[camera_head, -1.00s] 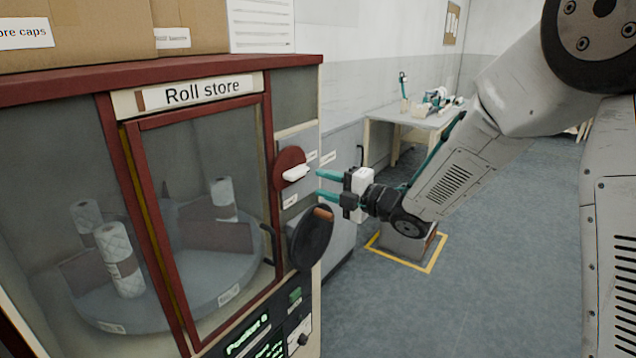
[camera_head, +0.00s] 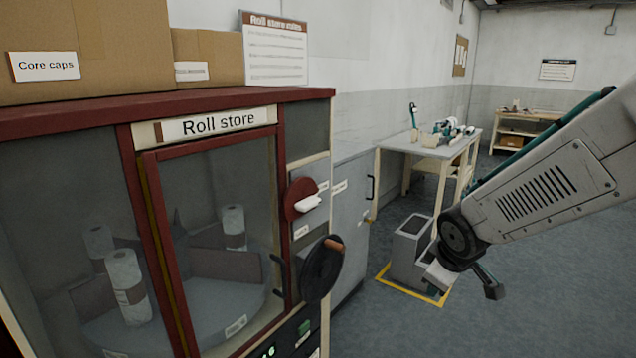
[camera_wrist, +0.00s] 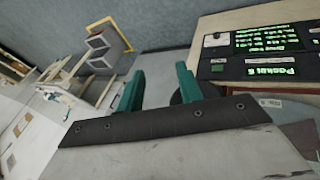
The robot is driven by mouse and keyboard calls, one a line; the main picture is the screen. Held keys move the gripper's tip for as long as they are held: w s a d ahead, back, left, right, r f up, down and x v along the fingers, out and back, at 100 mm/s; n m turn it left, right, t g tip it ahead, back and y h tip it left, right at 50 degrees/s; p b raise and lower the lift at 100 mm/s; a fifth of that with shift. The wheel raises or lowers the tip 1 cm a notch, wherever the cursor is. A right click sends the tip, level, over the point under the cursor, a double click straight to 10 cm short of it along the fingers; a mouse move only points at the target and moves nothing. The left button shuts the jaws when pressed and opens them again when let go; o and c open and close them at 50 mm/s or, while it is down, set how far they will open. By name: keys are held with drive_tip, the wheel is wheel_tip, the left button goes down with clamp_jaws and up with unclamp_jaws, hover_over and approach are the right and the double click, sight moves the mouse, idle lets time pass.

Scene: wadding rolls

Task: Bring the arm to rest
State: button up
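My gripper shows at the right of the head view, below my bent forearm, clear of the roll store cabinet. In the wrist view its two green fingers (camera_wrist: 160,90) stand apart with nothing between them. The roll store (camera_head: 225,92) is a dark red cabinet at the left with its glazed door shut. White wadding rolls (camera_head: 128,285) stand on its round turntable (camera_head: 200,305). The red latch disc with a white handle (camera_head: 305,203) and the black handwheel (camera_head: 320,268) are on the cabinet's right side, apart from my gripper.
A grey bin (camera_head: 411,250) stands in a yellow floor outline behind my gripper. A workbench (camera_head: 412,146) with tools is farther back. Boxes (camera_head: 90,40) sit on the cabinet. The grey floor at lower right is open. The wrist view shows the green-lit panel (camera_wrist: 265,70).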

drive_tip(key=s+r+m+g, duration=0.2)
drive_tip(key=s+r+m, duration=0.2)
drive_tip(key=s, duration=0.9)
drive_tip(key=s+d+r+m+g+y, duration=0.1)
drive_tip(key=s+r+m, duration=0.3)
drive_tip(key=s, duration=1)
drive_tip(key=shift+s+d+r+m+g, duration=0.25)
drive_tip(key=shift+r+m+g, duration=0.15)
drive_tip(key=shift+r+g, duration=0.45)
